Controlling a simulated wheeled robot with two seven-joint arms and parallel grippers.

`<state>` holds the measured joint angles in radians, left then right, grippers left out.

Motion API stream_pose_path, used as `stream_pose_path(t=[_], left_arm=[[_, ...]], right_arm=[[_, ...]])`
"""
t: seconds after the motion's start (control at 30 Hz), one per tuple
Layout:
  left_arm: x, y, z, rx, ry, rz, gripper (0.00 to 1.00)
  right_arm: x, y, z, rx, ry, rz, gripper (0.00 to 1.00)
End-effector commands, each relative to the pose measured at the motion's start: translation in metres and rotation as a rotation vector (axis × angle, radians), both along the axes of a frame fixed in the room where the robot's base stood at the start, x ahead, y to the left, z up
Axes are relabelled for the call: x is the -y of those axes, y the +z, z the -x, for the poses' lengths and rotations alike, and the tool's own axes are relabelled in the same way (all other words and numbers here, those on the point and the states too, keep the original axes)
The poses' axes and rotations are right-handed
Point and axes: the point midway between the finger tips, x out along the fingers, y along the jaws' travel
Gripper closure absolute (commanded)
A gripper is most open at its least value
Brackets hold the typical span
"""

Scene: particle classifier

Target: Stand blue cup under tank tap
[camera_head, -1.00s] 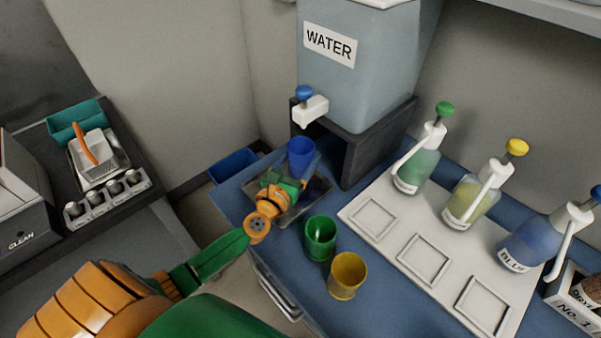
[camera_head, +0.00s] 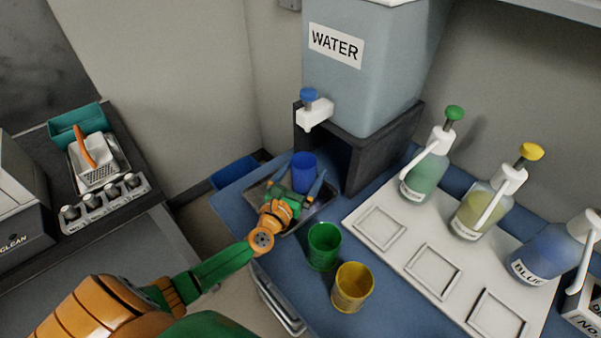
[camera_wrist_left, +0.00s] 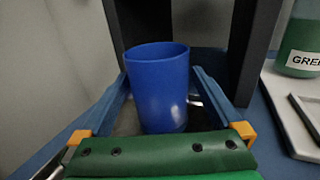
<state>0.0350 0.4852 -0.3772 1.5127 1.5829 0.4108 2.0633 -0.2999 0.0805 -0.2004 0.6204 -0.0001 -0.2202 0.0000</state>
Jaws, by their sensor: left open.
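The blue cup (camera_head: 304,172) stands upright on a metal tray (camera_head: 262,192) below the tank tap (camera_head: 314,109). The tap has a blue knob and sits on the front of the water tank (camera_head: 365,85). My left gripper (camera_head: 303,178) is open, with its blue fingers on either side of the cup. In the left wrist view the blue cup (camera_wrist_left: 158,88) stands between the spread fingers, with visible gaps on both sides. My right gripper is not in view.
A green cup (camera_head: 323,247) and a yellow cup (camera_head: 352,287) stand on the blue table near my left forearm. The dark tank stand (camera_head: 375,150) is just behind the blue cup. A white board (camera_head: 405,250) with pump bottles lies to the right.

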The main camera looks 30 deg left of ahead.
Motion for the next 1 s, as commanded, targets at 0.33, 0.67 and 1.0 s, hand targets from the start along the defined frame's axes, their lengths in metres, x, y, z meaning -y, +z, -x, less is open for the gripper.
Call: stream_pose_path(t=[0.33,0.67,1.0], left_arm=[[0.004,0.002,0.060,-0.004,-0.001,0.001,0.00],[0.007,0.001,0.114,-0.001,-0.001,-0.002,0.00],[0.007,0.004,0.120,0.001,0.000,0.000,0.00]], right_arm=[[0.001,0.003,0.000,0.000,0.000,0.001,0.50],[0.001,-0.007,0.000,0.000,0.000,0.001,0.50],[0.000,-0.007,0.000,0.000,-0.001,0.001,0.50]])
